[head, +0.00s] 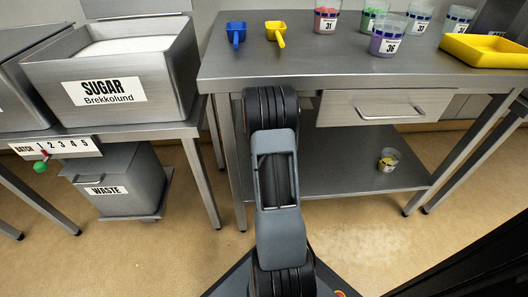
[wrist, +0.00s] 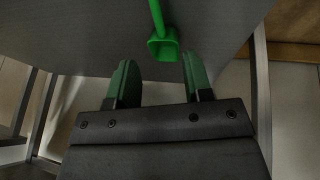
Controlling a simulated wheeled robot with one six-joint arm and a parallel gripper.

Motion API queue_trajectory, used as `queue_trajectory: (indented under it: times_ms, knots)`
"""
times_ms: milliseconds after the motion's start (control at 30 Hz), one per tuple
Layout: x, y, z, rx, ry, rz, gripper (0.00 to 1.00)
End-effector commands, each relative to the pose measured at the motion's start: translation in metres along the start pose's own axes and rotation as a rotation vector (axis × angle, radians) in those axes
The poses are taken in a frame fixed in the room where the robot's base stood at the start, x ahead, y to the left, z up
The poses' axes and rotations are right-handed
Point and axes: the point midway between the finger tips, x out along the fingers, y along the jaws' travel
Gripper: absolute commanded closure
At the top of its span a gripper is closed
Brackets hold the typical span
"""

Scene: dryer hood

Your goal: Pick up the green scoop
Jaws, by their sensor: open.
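The green scoop (wrist: 163,45) shows in the wrist view on a grey metal surface (wrist: 90,35). Its cup faces my gripper and its handle runs up out of the picture. My gripper (wrist: 158,66) is open, its two green-padded fingers apart with nothing between them. The scoop's cup lies just beyond the fingertips, in line with the gap; I see no contact. In the head view my arm hides part of the table front, and neither my gripper nor the green scoop is visible there.
A blue scoop (head: 236,33) and yellow scoop (head: 276,32) lie on the steel table (head: 330,70), with several labelled cups and a yellow tray (head: 484,50). A drawer (head: 385,107) hangs below. The lower shelf (head: 330,175) holds a small cup (head: 388,160). A sugar bin (head: 120,75) stands left.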

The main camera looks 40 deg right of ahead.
Motion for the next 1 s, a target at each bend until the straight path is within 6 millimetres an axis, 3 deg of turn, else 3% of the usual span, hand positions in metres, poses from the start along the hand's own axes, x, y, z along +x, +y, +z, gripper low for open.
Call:
queue_trajectory:
  times_ms: [100,300,567,1000]
  knots:
    - [0.028,0.003,0.003,0.007,-0.005,0.003,0.54]
    - [0.058,0.006,0.002,0.011,-0.004,0.005,0.54]
    - [0.072,0.005,0.001,0.008,-0.003,0.003,0.54]
    - [0.120,0.003,-0.001,0.005,-0.003,0.002,0.54]
